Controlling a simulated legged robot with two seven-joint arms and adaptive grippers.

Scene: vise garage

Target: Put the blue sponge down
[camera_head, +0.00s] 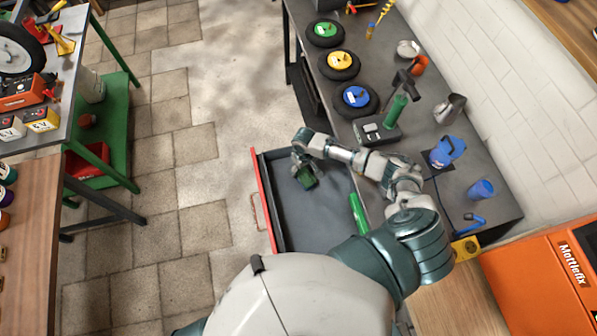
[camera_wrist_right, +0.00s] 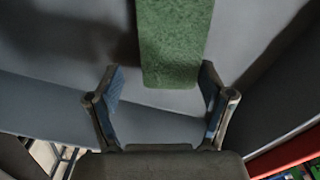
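A green block that looks like a sponge (camera_head: 307,177) is at the open drawer (camera_head: 315,220), just below my right gripper (camera_head: 302,160). In the right wrist view the green sponge (camera_wrist_right: 173,45) has its near end by the fingertips of my right gripper (camera_wrist_right: 162,80). The fingers are spread, with a gap between the left finger and the sponge. The right fingertip is close to the sponge's edge; I cannot tell if they touch. I see no blue sponge. My left gripper is not in view.
The drawer has a red front (camera_head: 264,205) and a grey floor with free room. A bright green object (camera_head: 358,213) lies at its right side.

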